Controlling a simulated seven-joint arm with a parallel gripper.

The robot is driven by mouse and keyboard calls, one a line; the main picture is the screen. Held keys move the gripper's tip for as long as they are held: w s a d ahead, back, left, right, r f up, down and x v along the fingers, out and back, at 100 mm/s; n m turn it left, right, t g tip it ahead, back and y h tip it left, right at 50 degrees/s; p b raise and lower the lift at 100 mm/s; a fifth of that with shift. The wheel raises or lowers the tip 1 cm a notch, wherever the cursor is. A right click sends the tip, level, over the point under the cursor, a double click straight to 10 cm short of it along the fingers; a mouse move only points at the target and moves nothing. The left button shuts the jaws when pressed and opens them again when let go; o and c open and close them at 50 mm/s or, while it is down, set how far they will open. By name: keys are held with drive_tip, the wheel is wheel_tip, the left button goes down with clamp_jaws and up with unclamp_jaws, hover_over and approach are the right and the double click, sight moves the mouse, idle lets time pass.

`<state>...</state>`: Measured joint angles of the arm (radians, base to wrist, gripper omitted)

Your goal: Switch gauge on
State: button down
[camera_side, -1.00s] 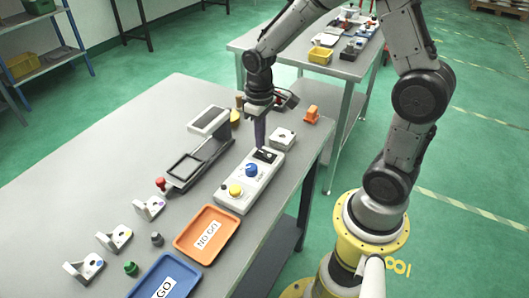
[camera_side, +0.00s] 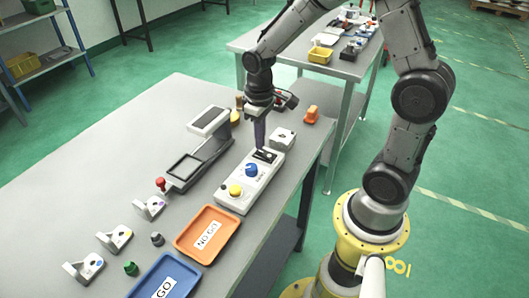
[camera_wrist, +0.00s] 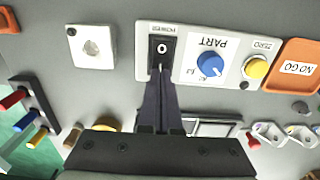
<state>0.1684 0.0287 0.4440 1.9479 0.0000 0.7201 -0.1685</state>
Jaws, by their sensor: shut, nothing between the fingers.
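The white control box (camera_side: 237,193) stands on the grey table, with a black power rocker switch (camera_side: 266,155) at its far end, a blue PART knob (camera_side: 251,170) and a yellow ZERO button (camera_side: 235,190). In the wrist view the black switch (camera_wrist: 162,45) shows a white O mark on the half away from my fingers. My gripper (camera_side: 262,147) is shut and empty, pointing down. Its fingertips (camera_wrist: 161,74) are at the near half of the switch and hide it; I cannot tell whether they touch it. The gauge stand (camera_side: 187,165) beside the box has a small blank grey screen (camera_side: 208,120).
A white block (camera_side: 282,139) stands close beyond the box, with an orange part (camera_side: 312,114) farther off. An orange NO GO tray (camera_side: 187,240) and a blue GO tray (camera_side: 148,288) lie in front. Several pale castings (camera_side: 115,238) stand at the left.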

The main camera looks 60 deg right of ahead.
drive_tip(key=shift+f, duration=0.85)
idle(0.4)
drive_tip(key=shift+r, duration=3.5)
wheel_tip(320, 180, up, 10)
drive_tip(key=t, duration=0.4)
hover_over(259, 151)
drive_tip(key=s+a, duration=0.3)
drive_tip(key=s, duration=0.2)
drive_tip(key=s+a+t, duration=0.1)
drive_tip(key=s+a, duration=0.1)
drive_tip(key=s, duration=0.9)
drive_tip(key=shift+t, duration=0.3)
